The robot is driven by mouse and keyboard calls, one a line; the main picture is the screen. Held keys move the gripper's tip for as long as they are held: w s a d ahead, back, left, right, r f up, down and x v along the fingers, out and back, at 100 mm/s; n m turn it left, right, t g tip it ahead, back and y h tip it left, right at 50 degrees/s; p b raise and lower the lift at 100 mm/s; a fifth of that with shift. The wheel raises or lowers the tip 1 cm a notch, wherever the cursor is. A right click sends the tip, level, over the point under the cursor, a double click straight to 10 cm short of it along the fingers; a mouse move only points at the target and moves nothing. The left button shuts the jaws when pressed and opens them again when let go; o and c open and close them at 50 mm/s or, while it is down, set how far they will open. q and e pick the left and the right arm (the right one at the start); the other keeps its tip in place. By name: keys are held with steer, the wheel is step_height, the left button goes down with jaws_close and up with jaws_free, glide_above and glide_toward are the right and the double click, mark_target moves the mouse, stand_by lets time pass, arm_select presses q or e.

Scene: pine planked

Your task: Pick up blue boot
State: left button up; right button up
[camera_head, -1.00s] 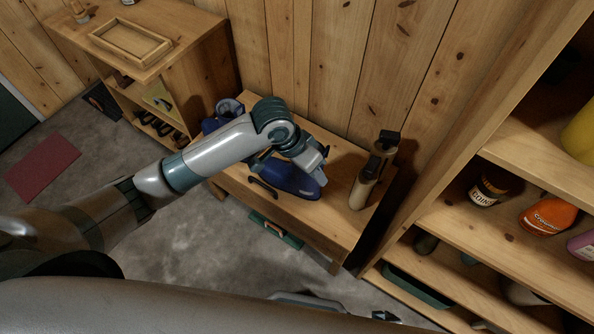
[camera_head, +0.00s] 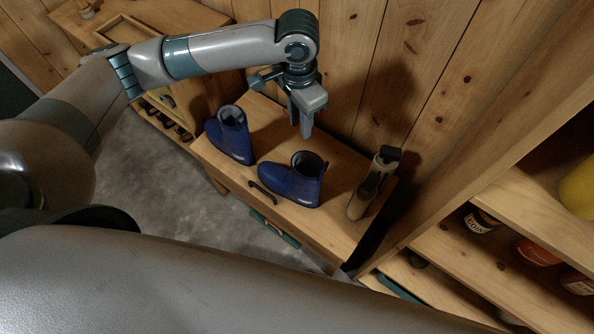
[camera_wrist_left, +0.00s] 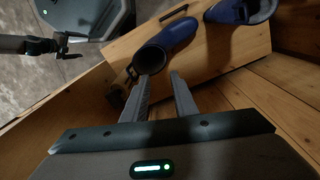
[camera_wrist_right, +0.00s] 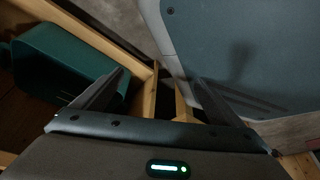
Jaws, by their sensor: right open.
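Two dark blue boots stand on a wooden bench (camera_head: 345,195). The right boot (camera_head: 290,185) also shows in the left wrist view (camera_wrist_left: 172,40), its opening just beyond the fingertips. The left boot (camera_head: 230,142) also shows at the top right of the left wrist view (camera_wrist_left: 238,12). My left gripper (camera_head: 303,128) points down above and slightly behind the right boot. Its fingers (camera_wrist_left: 160,85) are apart and empty. My right gripper (camera_wrist_right: 158,78) is open and empty, outside the head view, with a green bin (camera_wrist_right: 60,60) to its left.
A dark handle (camera_head: 263,192) lies near the bench front. Shelves with bottles (camera_head: 478,218) stand at right. A plank wall (camera_head: 440,60) closes off the back. A cabinet (camera_head: 165,20) stands at far left.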

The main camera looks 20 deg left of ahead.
arm_select(q)
steer(key=shift+w+a+r, duration=0.15)
steer(key=shift+a+r, duration=0.25)
steer(key=shift+r, duration=0.2)
steer(key=shift+f, duration=0.1)
step_height(320, 180, down, 12)
steer(key=p, duration=0.1)
steer(key=shift+p, duration=0.35)
arm_select(e)
steer(key=s+d+g, duration=0.1)
steer(key=s+d, duration=0.1)
steer(key=s, duration=0.3)
steer(key=shift+s+d+f+g+h, duration=0.25)
steer(key=shift+s+f+g+h, duration=0.05)
steer(key=shift+s+f, duration=0.1)
arm_select(q)
steer(key=shift+f, duration=0.1)
arm_select(e)
steer(key=shift+w+r, duration=0.1)
